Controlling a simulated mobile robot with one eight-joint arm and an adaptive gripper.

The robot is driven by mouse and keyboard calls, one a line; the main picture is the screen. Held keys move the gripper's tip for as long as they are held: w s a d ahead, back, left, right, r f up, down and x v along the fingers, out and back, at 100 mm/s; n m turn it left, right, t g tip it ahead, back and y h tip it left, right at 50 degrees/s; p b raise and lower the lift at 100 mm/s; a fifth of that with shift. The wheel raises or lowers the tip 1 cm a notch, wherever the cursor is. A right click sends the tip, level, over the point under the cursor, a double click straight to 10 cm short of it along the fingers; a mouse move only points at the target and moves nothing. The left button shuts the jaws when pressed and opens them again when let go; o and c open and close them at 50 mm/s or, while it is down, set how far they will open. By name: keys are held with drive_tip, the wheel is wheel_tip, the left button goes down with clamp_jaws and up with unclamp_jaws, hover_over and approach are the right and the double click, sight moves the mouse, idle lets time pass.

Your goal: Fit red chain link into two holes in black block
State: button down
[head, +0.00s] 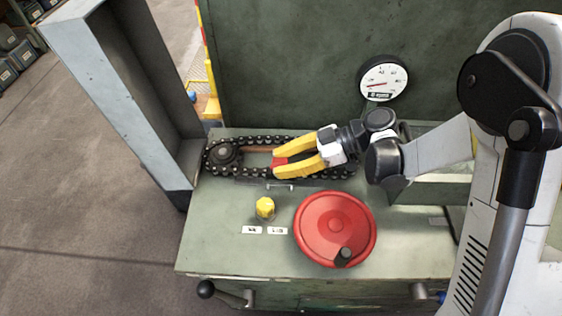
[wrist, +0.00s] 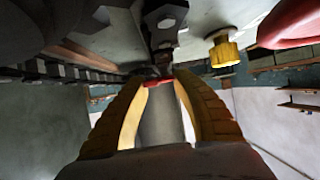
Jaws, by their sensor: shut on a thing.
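My gripper (head: 277,163) has yellow fingers and is shut on the red chain link (head: 281,161), which shows as a small red piece between the fingertips. It also shows in the wrist view (wrist: 157,83) as a red strip at the fingertips. The gripper is over the black chain loop (head: 240,172), right of the round sprocket (head: 223,155). In the wrist view a dark blocky part (wrist: 165,22) lies just beyond the fingertips; I cannot tell whether it is the black block. Its holes and the link's pins are hidden, and contact cannot be told.
A red handwheel (head: 322,215) and a yellow knob (head: 265,207) stand on the green bench (head: 215,235) in front of the chain. A grey upright frame (head: 120,85) rises at the left. A gauge (head: 384,78) is at the back. The bench's front left is clear.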

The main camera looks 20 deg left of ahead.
drive_tip(key=shift+s+f, duration=0.15)
drive_tip(key=shift+f, duration=0.15)
drive_tip(key=shift+c, duration=1.9)
unclamp_jaws()
drive_tip(key=shift+d+f, duration=0.1)
drive_tip(key=shift+r+p, duration=0.45)
drive_tip(key=shift+r, duration=0.2)
drive_tip(key=shift+r+p, duration=2.4)
drive_tip(key=shift+r, duration=1.45)
